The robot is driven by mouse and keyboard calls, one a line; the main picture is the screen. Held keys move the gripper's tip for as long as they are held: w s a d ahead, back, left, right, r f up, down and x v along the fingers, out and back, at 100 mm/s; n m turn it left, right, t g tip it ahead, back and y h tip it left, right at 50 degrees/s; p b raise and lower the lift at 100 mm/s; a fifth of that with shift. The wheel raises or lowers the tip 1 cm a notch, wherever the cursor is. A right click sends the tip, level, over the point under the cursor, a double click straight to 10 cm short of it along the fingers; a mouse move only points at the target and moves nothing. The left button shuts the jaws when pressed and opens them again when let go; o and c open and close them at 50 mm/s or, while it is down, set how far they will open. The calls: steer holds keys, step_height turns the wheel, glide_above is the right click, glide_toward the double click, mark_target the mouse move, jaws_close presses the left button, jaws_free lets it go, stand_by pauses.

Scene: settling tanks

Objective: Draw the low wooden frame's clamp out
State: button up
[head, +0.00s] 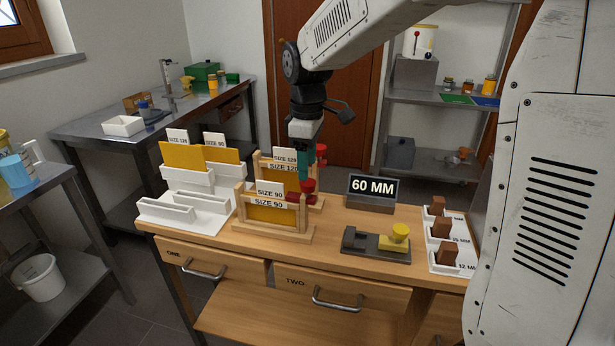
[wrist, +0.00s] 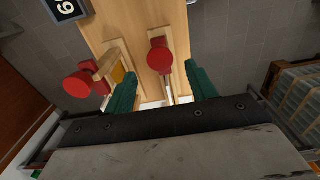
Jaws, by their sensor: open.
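The low wooden frame (head: 272,232), labelled SIZE 90, stands upright at the front of the bench with a yellow panel in it. Its red clamp (head: 307,187) sits at its right end. My gripper (head: 308,168) with green fingers hangs over that end, pointing down, open and empty. In the wrist view, the low frame's clamp (wrist: 160,56) shows in the gap between the spread fingers of my gripper (wrist: 160,74). I cannot tell whether they touch it. The taller frame (head: 263,164), labelled SIZE 120, stands behind; its red clamp (wrist: 78,84) is left of the fingers in the wrist view.
A white rack (head: 187,212) with yellow panels stands left of the frames.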

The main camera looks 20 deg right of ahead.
steer(key=shift+f, duration=2.2)
